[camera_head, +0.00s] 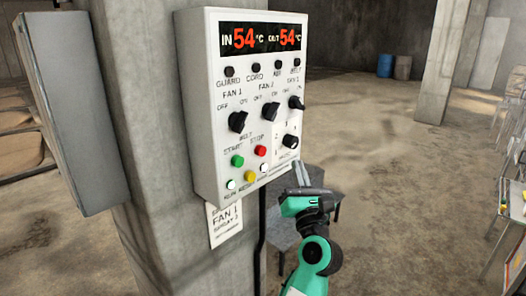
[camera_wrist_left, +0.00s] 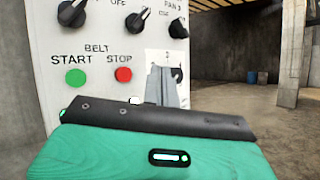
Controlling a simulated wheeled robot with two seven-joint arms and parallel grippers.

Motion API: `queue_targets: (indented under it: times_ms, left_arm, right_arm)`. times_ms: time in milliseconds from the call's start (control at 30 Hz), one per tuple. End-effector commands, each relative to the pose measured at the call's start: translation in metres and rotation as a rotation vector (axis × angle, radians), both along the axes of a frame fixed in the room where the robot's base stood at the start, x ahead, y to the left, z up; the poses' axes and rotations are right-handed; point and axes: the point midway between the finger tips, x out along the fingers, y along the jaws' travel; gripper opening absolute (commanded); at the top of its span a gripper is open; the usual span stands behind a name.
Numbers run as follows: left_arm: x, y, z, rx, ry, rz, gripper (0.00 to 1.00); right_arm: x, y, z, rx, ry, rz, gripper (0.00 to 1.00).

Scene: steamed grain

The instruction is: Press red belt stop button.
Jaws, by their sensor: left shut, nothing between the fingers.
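The red belt stop button (camera_head: 261,151) is on the lower part of a white control panel (camera_head: 205,60) fixed to a concrete pillar. The green start button (camera_head: 237,161) is to its left. In the left wrist view the red stop button (camera_wrist_left: 123,74) shows under the word STOP, with the green start button (camera_wrist_left: 76,77) beside it. My left gripper (camera_head: 302,174) is shut and empty, just right of and below the panel's lower right corner, apart from the button. In the left wrist view its fingers (camera_wrist_left: 168,92) stand before the panel, right of the red button. My right gripper is out of view.
The panel has black knobs (camera_head: 237,122), a yellow button (camera_head: 250,176), white buttons and a display reading 54 twice. A grey box (camera_head: 70,110) is at left. A paper sign (camera_head: 225,222) hangs below the panel. Open floor (camera_head: 400,160) lies to the right.

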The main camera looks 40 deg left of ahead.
Motion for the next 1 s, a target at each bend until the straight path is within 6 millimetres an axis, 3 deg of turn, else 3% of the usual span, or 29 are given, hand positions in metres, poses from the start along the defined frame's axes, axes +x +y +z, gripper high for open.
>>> queue_targets:
  times_ms: [500,1000]
  left_arm:
    - [0.005,0.067,0.001,0.005,0.003,0.002,0.0]
    - [0.006,0.078,0.0,0.004,0.001,0.0,0.0]
  right_arm:
    - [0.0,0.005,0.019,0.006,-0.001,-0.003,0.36]
    - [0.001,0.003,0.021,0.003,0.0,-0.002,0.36]
